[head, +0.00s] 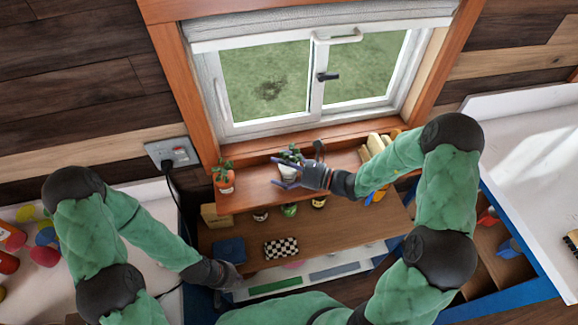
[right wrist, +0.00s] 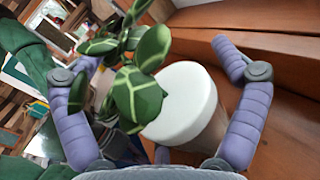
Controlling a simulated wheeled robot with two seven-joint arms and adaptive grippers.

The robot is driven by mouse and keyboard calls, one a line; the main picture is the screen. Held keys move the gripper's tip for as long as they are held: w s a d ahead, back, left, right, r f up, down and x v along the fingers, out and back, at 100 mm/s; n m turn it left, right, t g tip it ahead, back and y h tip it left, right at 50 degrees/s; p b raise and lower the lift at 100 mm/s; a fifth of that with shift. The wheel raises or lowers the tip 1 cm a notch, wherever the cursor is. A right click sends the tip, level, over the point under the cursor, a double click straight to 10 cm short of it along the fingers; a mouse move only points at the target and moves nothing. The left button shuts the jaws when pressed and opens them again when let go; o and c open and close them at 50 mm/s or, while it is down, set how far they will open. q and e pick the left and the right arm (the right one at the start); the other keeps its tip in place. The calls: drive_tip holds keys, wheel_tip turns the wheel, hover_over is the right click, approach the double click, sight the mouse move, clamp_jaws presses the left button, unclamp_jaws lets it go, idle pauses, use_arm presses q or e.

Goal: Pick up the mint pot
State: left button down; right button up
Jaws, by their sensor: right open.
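A white pot (head: 290,172) with a green leafy plant stands on the raised wooden shelf below the window. My right gripper (head: 296,166) is at this pot. In the right wrist view the white pot (right wrist: 182,105) sits between the spread fingers of the open right gripper (right wrist: 155,65), and its pale-veined leaves lean over the left finger. I cannot tell whether the fingers touch the pot. A terracotta pot (head: 223,181) with a green plant stands at the shelf's left end. No readable label shows which plant is mint. My left gripper (head: 226,277) is low, near the front of the desk; its fingers are unclear.
Several small jars (head: 289,210) stand on the lower desk surface under the shelf. A checkered box (head: 281,248) and a dark blue item (head: 229,251) lie in front. Upright books (head: 377,146) stand right of my right gripper. The window frame (head: 270,131) rises behind the shelf.

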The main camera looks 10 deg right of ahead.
drive_tip(key=c, duration=1.3)
drive_tip(key=shift+c, duration=0.2)
drive_tip(key=shift+r, duration=0.15)
